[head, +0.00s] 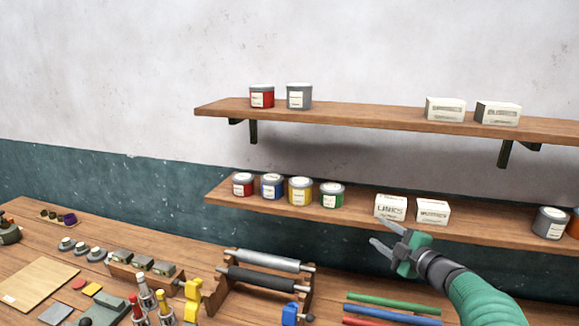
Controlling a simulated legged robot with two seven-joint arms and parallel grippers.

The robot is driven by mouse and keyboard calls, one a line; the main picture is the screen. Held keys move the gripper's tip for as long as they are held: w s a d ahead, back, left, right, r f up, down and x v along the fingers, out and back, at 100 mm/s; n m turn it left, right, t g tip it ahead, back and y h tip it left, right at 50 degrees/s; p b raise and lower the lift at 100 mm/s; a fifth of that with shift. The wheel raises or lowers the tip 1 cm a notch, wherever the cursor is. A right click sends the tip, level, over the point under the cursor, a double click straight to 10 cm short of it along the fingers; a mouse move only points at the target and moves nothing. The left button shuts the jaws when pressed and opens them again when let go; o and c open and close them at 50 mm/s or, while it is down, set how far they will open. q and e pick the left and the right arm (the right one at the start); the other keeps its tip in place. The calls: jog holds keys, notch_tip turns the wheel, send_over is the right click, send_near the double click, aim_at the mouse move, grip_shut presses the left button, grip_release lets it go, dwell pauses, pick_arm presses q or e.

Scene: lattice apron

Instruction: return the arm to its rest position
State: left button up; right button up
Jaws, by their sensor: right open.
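My right gripper (381,234) is in the head view at the lower right, its arm with a green sleeve coming in from the bottom right. Its two grey fingers are spread apart, pointing left, with nothing between them. It appears just below and in front of the lower shelf (350,217), near a white box labelled LINKS (391,207). I cannot tell whether it touches the shelf edge. My left gripper does not show.
An upper shelf (370,118) holds cans and white boxes. The lower shelf holds several paint cans (300,191) and another white box (433,212). On the bench (225,240) are a roller rack (262,272), coloured rods (395,310), bottles (165,305) and a board (38,283).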

jog(key=s+f+m+g+h, duration=0.5)
jog(key=s+f+m+h, duration=0.3)
jog(key=s+f+m, duration=0.6)
jog(key=s+a+f+m+g, duration=0.1)
jog(key=s+f, duration=0.3)
jog(key=s, duration=0.4)
jog(key=s+a+f+m+g+y+b, duration=0.1)
jog(key=s+a+f+g, duration=0.2)
jog(key=s, duration=0.6)
jog(key=s+a+f+m+g, duration=0.1)
jog(key=s+a+f+g, duration=0.2)
jog(key=s, duration=0.6)
jog(key=shift+f+m+g, duration=0.4)
jog(key=shift+f, duration=0.4)
